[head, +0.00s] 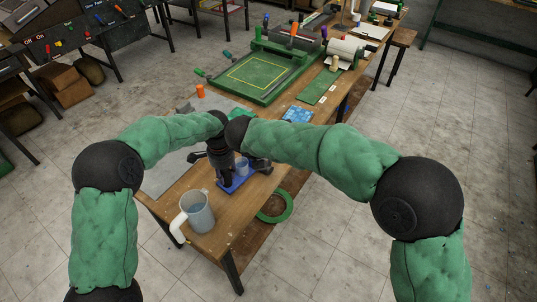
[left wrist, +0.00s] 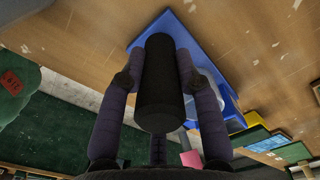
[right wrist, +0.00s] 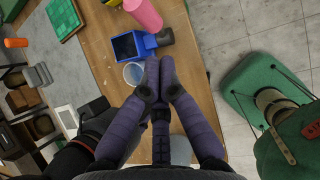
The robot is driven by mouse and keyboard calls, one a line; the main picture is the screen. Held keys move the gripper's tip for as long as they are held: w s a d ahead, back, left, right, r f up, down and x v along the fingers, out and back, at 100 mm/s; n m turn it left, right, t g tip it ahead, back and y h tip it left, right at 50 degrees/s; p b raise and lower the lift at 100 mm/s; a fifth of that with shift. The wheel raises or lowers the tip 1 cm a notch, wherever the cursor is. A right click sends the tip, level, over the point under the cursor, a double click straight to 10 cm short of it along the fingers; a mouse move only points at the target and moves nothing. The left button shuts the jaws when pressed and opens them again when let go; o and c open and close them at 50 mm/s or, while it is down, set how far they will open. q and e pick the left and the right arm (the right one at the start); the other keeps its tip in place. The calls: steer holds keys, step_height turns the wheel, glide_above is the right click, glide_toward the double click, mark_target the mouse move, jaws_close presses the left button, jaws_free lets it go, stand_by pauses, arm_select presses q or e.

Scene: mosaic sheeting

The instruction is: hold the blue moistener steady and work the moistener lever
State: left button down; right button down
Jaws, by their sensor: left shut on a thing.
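The blue moistener (head: 232,187) lies on the near part of the wooden table, mostly covered by my grippers in the head view. It shows as a blue box with a dark top in the right wrist view (right wrist: 148,41). In the left wrist view my left gripper (left wrist: 160,68) is shut around a black cylinder (left wrist: 162,90) in front of the blue body (left wrist: 205,75). My right gripper (right wrist: 158,72) has its fingertips together, with nothing seen between them, just short of a black rounded end (right wrist: 166,37) beside the blue box. I cannot tell which part is the lever.
A clear cup (right wrist: 133,74) stands close to the right fingertips. A pink cylinder (right wrist: 143,13) is beyond the moistener. A grey mug (head: 201,214) stands near the table's front edge. A green press (head: 262,75) and an orange jar (head: 200,91) are farther back.

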steer(key=shift+w+d+r+v, duration=0.1)
steer(key=shift+w+d+v, duration=0.05)
steer(key=shift+v, duration=1)
steer(key=shift+w+d+r+v, duration=0.1)
steer(key=shift+r+v, duration=0.05)
steer(key=shift+v, duration=1)
arm_select(q)
steer(key=c, duration=0.8)
jaws_free()
